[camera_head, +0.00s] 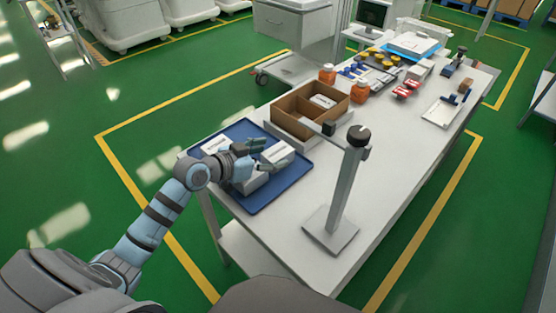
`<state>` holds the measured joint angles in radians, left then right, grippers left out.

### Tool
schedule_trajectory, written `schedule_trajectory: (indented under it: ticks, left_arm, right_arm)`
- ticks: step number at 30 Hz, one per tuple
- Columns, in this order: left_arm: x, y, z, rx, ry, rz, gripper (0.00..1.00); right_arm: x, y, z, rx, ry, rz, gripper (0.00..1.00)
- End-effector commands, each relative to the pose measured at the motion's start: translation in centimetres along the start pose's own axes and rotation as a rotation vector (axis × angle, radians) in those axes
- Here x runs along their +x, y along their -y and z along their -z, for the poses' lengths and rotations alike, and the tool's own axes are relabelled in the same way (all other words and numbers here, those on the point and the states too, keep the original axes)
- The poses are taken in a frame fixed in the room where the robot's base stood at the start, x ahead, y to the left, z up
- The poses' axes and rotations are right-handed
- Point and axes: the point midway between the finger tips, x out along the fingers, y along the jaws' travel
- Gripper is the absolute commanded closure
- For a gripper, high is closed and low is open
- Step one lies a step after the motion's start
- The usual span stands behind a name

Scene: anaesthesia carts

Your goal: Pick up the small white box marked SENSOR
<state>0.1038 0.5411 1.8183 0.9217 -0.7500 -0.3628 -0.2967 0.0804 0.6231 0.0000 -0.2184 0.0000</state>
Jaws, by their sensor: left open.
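Several small white boxes with dark print show in the head view, and the print is too small for me to read, so I cannot tell which is marked SENSOR. One white box (216,145) lies at the far left of the blue tray (262,201). Another white box (278,152) is at my left gripper (264,157), with a further white shape partly hidden below the fingers. A third white box (323,101) lies in the divided brown box (292,127). My left gripper is open over the tray; I cannot tell whether it touches a box. My right gripper is out of view.
A grey stand (345,190) with a dark knob rises from the near part of the white table (390,165). Orange bottles (360,91) stand beside the brown box. Red-and-white items (405,89) and a white clipboard-like board (441,111) lie farther back. The table's right middle is clear.

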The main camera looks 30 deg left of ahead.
Motion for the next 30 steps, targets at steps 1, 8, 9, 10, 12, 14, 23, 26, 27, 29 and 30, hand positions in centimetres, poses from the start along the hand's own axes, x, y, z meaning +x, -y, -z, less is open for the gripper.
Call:
schedule_trajectory:
  ticks: [1,8,9,10,12,14,23,26,27,29,30]
  left_arm:
    - [0.6,0.0,-0.1,-0.002,-0.001,-0.001,0.33]
    - [0.7,0.0,0.0,0.001,0.001,0.0,0.37]
    - [0.7,0.0,0.0,0.001,0.001,0.0,0.43]
    - [0.7,0.0,0.0,0.001,0.001,0.0,0.48]
    - [0.7,0.0,0.0,0.001,0.001,0.0,0.59]
    - [0.7,0.0,0.0,0.001,0.001,0.0,0.69]
    - [0.7,0.0,0.0,0.001,0.0,0.0,0.88]
    - [0.6,0.0,0.3,0.001,0.0,0.0,0.88]
    - [0.5,0.0,0.6,0.001,-0.001,0.0,0.88]
    - [0.2,0.0,1.3,0.003,-0.002,0.0,0.88]
    - [-0.1,0.0,1.9,0.003,-0.002,0.0,0.88]
  right_arm:
    - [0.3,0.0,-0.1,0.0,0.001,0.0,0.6]
    - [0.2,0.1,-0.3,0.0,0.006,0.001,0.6]
    - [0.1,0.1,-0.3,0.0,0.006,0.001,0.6]
    - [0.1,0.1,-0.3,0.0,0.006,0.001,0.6]
    - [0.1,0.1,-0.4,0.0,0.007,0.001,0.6]
    - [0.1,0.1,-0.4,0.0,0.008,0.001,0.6]
    - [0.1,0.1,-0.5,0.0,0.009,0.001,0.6]
    - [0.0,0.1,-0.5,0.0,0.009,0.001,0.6]
    - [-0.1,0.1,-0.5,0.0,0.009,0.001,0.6]
    - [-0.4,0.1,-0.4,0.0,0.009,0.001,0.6]
    - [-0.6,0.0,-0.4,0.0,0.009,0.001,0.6]
